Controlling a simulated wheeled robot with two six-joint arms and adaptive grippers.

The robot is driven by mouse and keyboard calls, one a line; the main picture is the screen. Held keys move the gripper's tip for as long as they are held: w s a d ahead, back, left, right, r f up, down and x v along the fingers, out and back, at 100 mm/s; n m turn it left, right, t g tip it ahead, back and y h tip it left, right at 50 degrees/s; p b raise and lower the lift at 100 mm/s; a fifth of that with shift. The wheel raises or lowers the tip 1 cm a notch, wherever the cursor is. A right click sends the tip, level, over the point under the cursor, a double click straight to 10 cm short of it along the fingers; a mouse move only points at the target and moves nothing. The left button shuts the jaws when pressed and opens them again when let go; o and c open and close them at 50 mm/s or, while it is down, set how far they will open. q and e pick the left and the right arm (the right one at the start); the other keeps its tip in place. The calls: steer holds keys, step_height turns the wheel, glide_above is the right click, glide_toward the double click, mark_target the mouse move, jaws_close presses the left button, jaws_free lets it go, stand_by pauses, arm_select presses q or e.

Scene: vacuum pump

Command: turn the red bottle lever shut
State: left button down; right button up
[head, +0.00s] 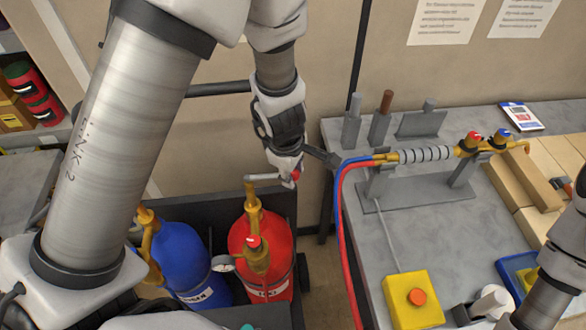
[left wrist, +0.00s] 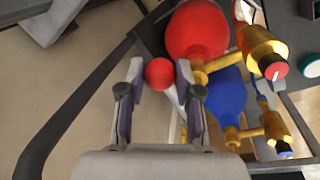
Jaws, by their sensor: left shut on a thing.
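The red bottle (head: 275,262) stands in a dark cart, with a brass valve (head: 254,218) on top. It also shows in the left wrist view (left wrist: 197,32). Its pale lever (head: 262,178) runs from the valve top rightward to a red ball knob (head: 296,175). My left gripper (head: 292,172) is above and right of the bottle, shut on the lever at its knob. In the left wrist view the red knob (left wrist: 159,73) sits between the two fingertips. Part of my right arm shows at the lower right; its gripper is out of view.
A blue bottle (head: 184,262) stands left of the red one.

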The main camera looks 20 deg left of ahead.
arm_select(q)
steer(key=shift+w+a+n, duration=0.15)
steer(key=shift+w+n, duration=0.1)
steer(key=shift+n, duration=0.05)
steer(key=c, duration=0.8)
jaws_free()
steer(key=shift+a, duration=0.1)
steer(key=shift+r, duration=0.1)
steer(key=r, duration=0.4)
steer(key=s+r, duration=0.1)
steer(key=r, duration=0.2)
steer(key=s+r, duration=0.1)
steer(key=r, duration=0.3)
steer(key=shift+s+r, duration=0.1)
steer(key=shift+r, duration=0.2)
